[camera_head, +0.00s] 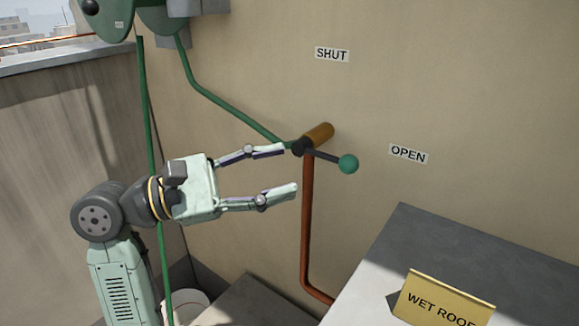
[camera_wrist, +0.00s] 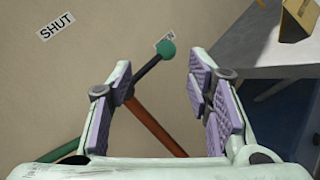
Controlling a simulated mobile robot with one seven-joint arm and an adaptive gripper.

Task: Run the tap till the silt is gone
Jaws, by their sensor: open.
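The tap is a dark valve (camera_head: 302,147) on the wall, with a brass-coloured stub behind it. Its dark lever ends in a green ball knob (camera_head: 348,164), pointing right and slightly down toward the OPEN label (camera_head: 408,154). The SHUT label (camera_head: 332,54) is higher up. My gripper (camera_head: 290,170) is open, its fingers left of the lever, the upper one close to the valve. In the wrist view the knob (camera_wrist: 168,49) shows between and beyond the fingertips; contact cannot be told. No water or silt is visible.
A copper pipe (camera_head: 307,230) drops from the valve and bends right. A green pipe (camera_head: 232,108) meets it from the left. A grey ledge (camera_head: 425,235) with a yellow WET ROOF sign (camera_head: 443,299) stands lower right. A white bucket (camera_head: 187,303) is partly visible below.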

